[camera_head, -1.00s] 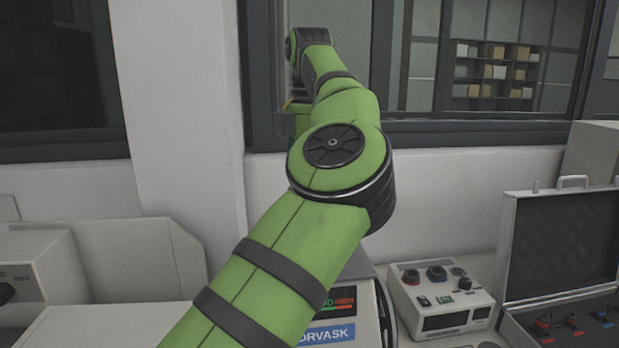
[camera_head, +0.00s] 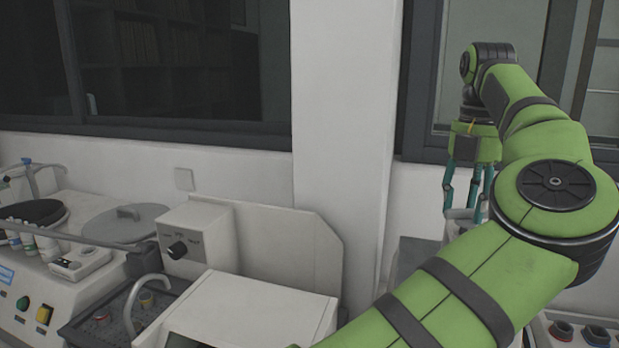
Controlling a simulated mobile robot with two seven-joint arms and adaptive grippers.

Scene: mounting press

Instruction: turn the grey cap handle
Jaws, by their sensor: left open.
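My left gripper (camera_head: 463,200) hangs from the green left arm, with its teal fingers pointing down and apart. A light grey piece (camera_head: 461,213) shows at the level of the fingertips; it may be the cap handle, but most of it is hidden. I cannot tell whether the fingers touch it. The machine below it (camera_head: 418,255) is largely covered by my own arm, and only a grey part of its housing shows. My right gripper is out of view.
On the left stand a grinder with a round grey lid (camera_head: 125,222), a control box with a black knob (camera_head: 195,238) and a white box-shaped unit (camera_head: 255,310). A small panel with knobs (camera_head: 575,330) is at the lower right. A wall pillar (camera_head: 342,120) rises behind.

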